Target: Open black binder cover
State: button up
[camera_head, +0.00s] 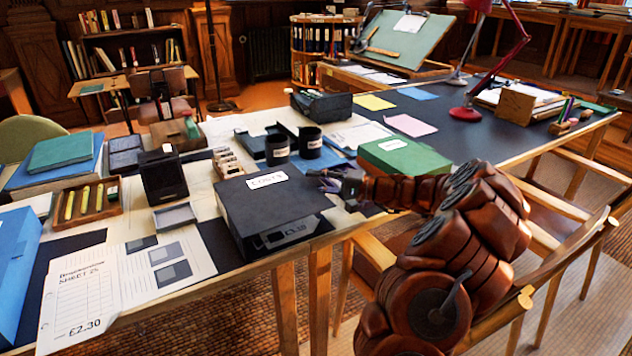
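A black binder or box (262,203) with a white label on its top lies on the desk near the front edge. Its top looks closed and flat, and its front face carries pale markings. My arm reaches in from the lower right, and my gripper (328,182) is at the binder's right rear side, close to its top edge. The gripper is small and partly blends with the dark items behind it. I cannot tell whether it touches the binder or how far its fingers are apart. Nothing held is visible.
Two black cups (277,149) stand behind the binder. A green box (404,157) lies behind my arm, and a small grey tray (174,217) is left of the binder. A black upright box (162,175) stands further left. Wooden chairs (560,215) crowd the right side.

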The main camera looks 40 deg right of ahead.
jog(key=shift+c, duration=0.3)
grip_shut()
dwell(0.4)
